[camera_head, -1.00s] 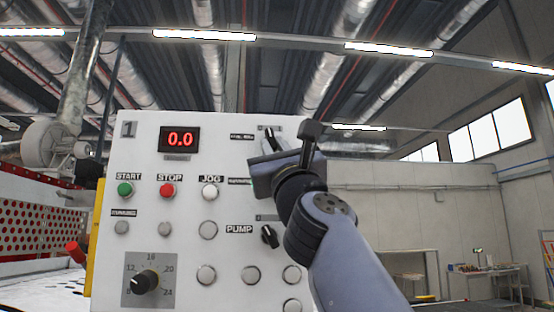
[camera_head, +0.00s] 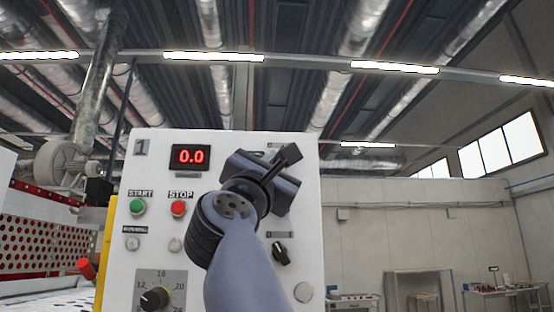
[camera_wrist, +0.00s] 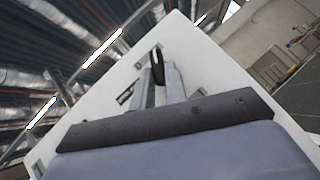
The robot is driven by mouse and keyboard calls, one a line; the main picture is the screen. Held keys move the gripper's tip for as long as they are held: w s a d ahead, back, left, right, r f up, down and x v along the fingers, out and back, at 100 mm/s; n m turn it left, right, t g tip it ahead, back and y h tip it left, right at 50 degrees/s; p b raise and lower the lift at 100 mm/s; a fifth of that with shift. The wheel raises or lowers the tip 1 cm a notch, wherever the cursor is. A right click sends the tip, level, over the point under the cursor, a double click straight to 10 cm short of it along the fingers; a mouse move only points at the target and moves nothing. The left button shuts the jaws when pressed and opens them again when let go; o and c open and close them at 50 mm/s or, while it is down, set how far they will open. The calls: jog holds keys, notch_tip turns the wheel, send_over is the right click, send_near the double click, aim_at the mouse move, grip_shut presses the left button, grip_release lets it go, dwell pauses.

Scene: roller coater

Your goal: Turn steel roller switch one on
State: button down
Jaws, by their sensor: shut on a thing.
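The white control panel (camera_head: 150,225), marked 1, faces me with a red display reading 0.0 (camera_head: 190,157). In the wrist view the two grey fingers of my gripper (camera_wrist: 159,72) reach to the panel face and are closed around a black switch knob (camera_wrist: 156,58). In the head view my gripper (camera_head: 262,172) covers the panel's upper right, so the knob, its label and the fingertips are hidden there. I cannot read which way the knob points.
A green START button (camera_head: 138,206) and a red STOP button (camera_head: 178,208) are left of my arm. A black rotary knob (camera_head: 280,252) sits below my gripper, and a dial (camera_head: 154,298) is lower left. Red perforated machinery (camera_head: 40,230) stands at the left. The hall at right is open.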

jog(key=shift+r+m+h, duration=0.1)
jog(key=shift+m+h, duration=0.3)
jog(key=c, duration=1.4)
grip_release()
jog(key=shift+g, duration=0.3)
jog(key=shift+c, duration=0.2)
jog(key=shift+a+f, duration=0.1)
jog(key=shift+f, duration=0.1)
jog(key=b+v, duration=0.6)
jog(key=v, duration=0.4)
jog(key=shift+s, duration=0.3)
jog(key=shift+a+f, duration=0.1)
jog(key=shift+f, duration=0.05)
